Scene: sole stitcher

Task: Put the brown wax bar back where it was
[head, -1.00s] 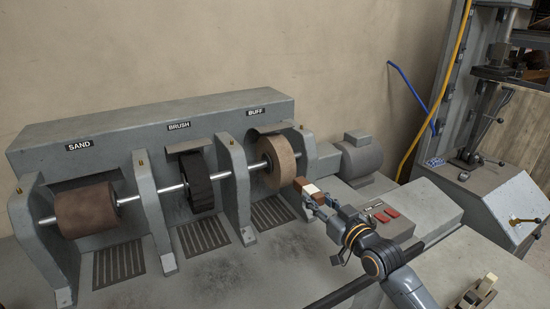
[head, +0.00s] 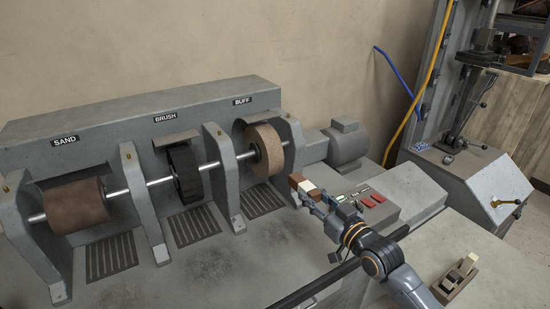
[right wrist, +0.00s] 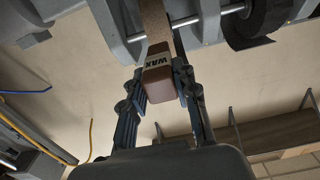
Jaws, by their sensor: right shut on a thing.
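The brown wax bar (head: 296,179), with a pale label band, is between the fingers of my right gripper (head: 308,191), just in front of the buff wheel (head: 264,150). In the right wrist view the bar (right wrist: 158,84) is clamped between both dark fingers (right wrist: 160,88), its WAX label readable. The tan buff wheel (right wrist: 152,20) shows behind it. A small wooden holder (head: 455,285) stands on the bench at lower right, with a cream block (head: 468,263) and a dark piece in it. My left gripper is not in view.
The grinding machine (head: 130,125) also carries a sand drum (head: 75,207) and a black brush wheel (head: 183,172). A control box with red switches (head: 375,198) lies just right of my right gripper. A grey motor (head: 347,145) stands behind. The bench right of my arm looks mostly clear.

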